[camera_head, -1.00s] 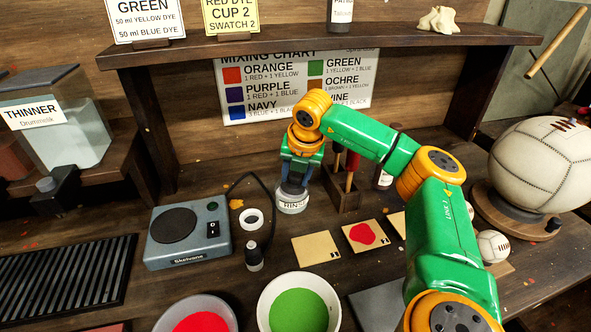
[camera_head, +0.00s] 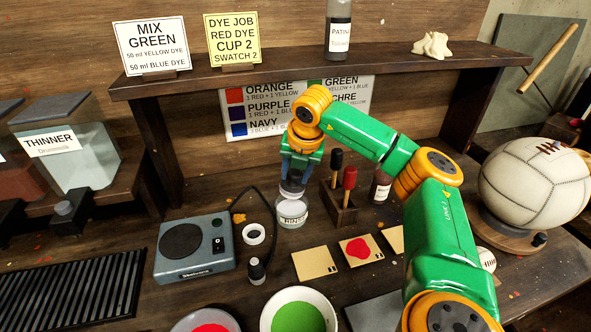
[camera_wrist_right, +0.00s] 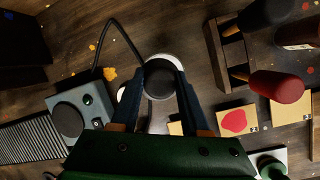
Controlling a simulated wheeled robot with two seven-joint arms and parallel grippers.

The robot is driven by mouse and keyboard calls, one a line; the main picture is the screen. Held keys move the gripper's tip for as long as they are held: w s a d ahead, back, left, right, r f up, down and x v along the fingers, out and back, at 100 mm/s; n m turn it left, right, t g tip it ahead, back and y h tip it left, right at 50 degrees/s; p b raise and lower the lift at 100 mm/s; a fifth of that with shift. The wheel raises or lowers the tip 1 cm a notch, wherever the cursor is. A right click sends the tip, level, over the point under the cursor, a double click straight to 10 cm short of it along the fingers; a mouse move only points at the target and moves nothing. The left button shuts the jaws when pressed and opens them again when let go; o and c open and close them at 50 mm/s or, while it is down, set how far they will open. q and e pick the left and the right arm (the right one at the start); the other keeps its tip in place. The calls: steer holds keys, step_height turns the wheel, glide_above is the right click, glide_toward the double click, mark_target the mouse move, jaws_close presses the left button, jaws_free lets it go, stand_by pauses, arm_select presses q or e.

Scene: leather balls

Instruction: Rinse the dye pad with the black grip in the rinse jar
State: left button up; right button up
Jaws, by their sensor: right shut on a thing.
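In the right wrist view the jar's pale rim (camera_wrist_right: 150,58) shows behind the held piece. My left gripper is not in view.
Right of the jar, a wooden rack (camera_head: 338,207) holds a black-topped and a red-topped tool. A hot plate (camera_head: 194,250), white ring (camera_head: 254,234) and cable lie left. Swatch cards (camera_head: 314,262) and a green dye bowl (camera_head: 298,312) are in front. The shelf (camera_head: 320,70) overhangs behind.

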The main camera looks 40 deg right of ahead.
mark_target(295, 172)
step_height(295, 172, up, 4)
steer(key=p, duration=0.4)
steer(key=shift+r, duration=0.15)
steer(key=shift+f, duration=0.2)
